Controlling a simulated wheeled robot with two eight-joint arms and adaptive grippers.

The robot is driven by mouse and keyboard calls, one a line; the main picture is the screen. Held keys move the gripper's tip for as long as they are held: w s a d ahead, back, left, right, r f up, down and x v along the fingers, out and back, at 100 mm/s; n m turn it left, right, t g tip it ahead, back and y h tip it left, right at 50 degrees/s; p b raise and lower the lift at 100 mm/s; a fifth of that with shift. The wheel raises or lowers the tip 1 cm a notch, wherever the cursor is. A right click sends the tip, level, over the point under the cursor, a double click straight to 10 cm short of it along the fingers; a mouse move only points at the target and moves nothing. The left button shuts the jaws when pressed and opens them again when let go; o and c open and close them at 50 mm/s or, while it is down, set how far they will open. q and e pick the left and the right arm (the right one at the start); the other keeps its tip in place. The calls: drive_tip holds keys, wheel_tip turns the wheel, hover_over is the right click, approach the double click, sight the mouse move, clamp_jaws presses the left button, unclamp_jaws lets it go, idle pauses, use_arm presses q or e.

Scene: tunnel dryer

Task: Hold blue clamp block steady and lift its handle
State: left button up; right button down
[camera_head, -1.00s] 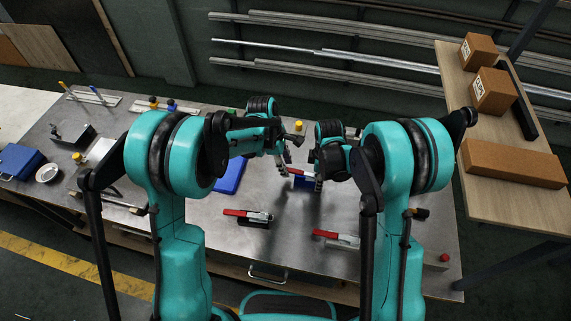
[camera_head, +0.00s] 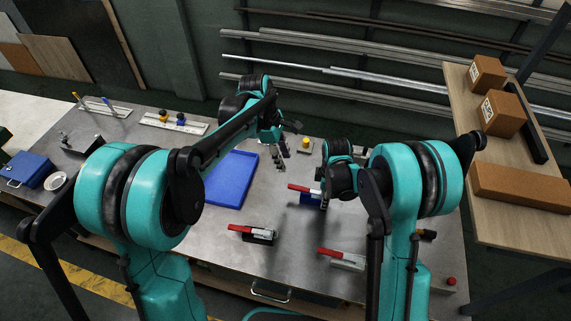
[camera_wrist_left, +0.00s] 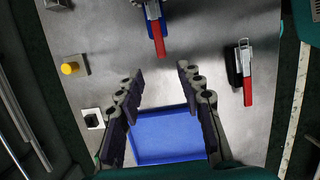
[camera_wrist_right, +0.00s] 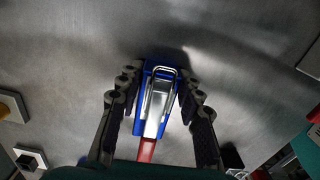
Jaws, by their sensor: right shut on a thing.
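The blue clamp block (camera_head: 309,200) stands on the steel table, with its red handle (camera_head: 299,188) pointing left. In the right wrist view the block (camera_wrist_right: 139,122) sits between the fingers of my right gripper (camera_wrist_right: 160,74), shut on its sides. A metal loop and the red handle (camera_wrist_right: 147,150) show on top. My left gripper (camera_head: 279,157) is open and empty, to the left of and beyond the clamp. In the left wrist view its fingers (camera_wrist_left: 159,72) are spread, and the red handle (camera_wrist_left: 158,40) lies ahead of them, apart. The right fingertips are mostly hidden in the head view.
A blue tray (camera_head: 231,180) lies left of the clamp, below my left gripper in its wrist view. Two other red-handled clamps (camera_head: 253,234) (camera_head: 342,258) stand nearer the front. A yellow-topped part (camera_head: 305,144) stands behind. Cardboard boxes (camera_head: 504,113) rest on a side table.

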sight(293, 186)
use_arm(q)
drive_tip(key=shift+r, duration=0.1)
drive_tip(key=shift+h, duration=0.8)
drive_tip(key=x, duration=0.4)
drive_tip(key=a+x, duration=0.1)
drive_tip(key=x, duration=0.3)
drive_tip(key=a+f+x, duration=0.1)
drive_tip(key=x, duration=0.3)
drive_tip(key=shift+f, duration=0.4)
clamp_jaws()
